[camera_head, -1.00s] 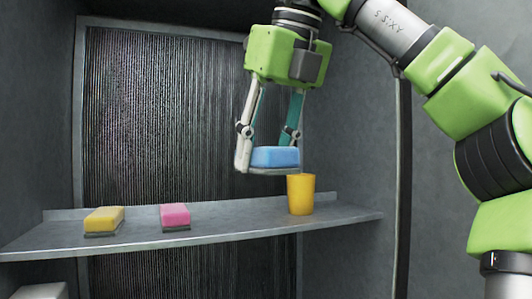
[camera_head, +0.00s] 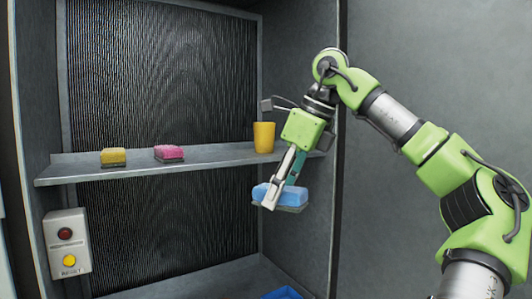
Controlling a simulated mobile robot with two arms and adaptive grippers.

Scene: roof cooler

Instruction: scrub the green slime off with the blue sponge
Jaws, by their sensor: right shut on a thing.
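My right gripper (camera_head: 277,189) is shut on the blue sponge (camera_head: 291,196), which has a dark underside. It holds the sponge in the air, in front of and below the right end of the shelf. The sponge touches nothing else that I can make out. No green slime shows in this view. My left gripper is not in view.
The grey shelf (camera_head: 75,171) carries a yellow sponge (camera_head: 113,156), a pink sponge (camera_head: 169,152) and a yellow cup (camera_head: 264,137). A control box (camera_head: 67,245) with red and yellow buttons is at lower left. Something blue (camera_head: 283,293) shows at the bottom edge.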

